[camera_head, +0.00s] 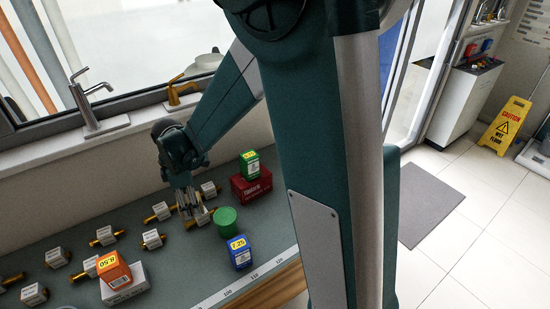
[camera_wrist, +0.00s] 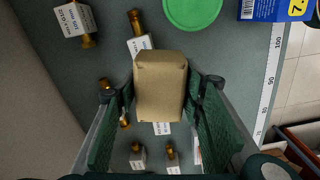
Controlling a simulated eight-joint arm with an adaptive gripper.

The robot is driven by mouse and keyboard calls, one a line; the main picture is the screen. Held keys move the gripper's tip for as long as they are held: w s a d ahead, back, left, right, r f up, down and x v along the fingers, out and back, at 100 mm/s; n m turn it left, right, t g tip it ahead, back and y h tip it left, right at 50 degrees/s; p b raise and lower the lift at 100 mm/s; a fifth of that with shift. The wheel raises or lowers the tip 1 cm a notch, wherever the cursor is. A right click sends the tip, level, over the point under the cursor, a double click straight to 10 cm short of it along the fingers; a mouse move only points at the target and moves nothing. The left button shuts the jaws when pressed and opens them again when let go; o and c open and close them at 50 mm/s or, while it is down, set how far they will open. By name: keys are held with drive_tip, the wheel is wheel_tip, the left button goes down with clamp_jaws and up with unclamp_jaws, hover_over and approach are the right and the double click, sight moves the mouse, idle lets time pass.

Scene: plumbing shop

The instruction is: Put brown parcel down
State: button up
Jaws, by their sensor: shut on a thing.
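The brown parcel (camera_wrist: 160,88) is a small plain cardboard box. In the wrist view it sits between the two green fingers of my gripper (camera_wrist: 159,100), which is shut on it. In the head view my gripper (camera_head: 188,212) is low over the grey counter (camera_head: 185,265), among brass fittings with white tags. I cannot make out the parcel clearly there. Whether its underside touches the counter or a fitting is hidden.
A green round lid (camera_head: 225,220), a blue box (camera_head: 239,253) and a red box (camera_head: 251,184) under a green box (camera_head: 250,164) stand right of my gripper. Tagged brass fittings (camera_head: 106,236) lie to the left, with an orange box (camera_head: 113,270) on a white box (camera_head: 125,288).

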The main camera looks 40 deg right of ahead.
drive_tip(key=w+d+m, duration=0.2)
drive_tip(key=w+d, duration=0.7)
drive_tip(key=d, duration=0.1)
drive_tip(key=w+d+m, duration=0.1)
drive_tip(key=w+d, duration=0.2)
drive_tip(key=d, duration=1)
drive_tip(key=w+d+m+p, duration=0.1)
drive_tip(key=w+d, duration=0.3)
drive_tip(key=d, duration=0.9)
drive_tip(key=w+d+m, duration=0.2)
drive_tip(key=w+d, duration=0.1)
drive_tip(key=d, duration=1)
drive_tip(key=shift+w+d+f+p, duration=0.2)
drive_tip(key=shift+f+p, duration=0.1)
drive_tip(key=shift+p, duration=0.1)
drive_tip(key=shift+f, duration=0.1)
drive_tip(key=shift+f, duration=3.05)
drive_tip(key=shift+f, duration=1.85)
drive_tip(key=shift+f+b, duration=0.2)
drive_tip(key=shift+b, duration=0.1)
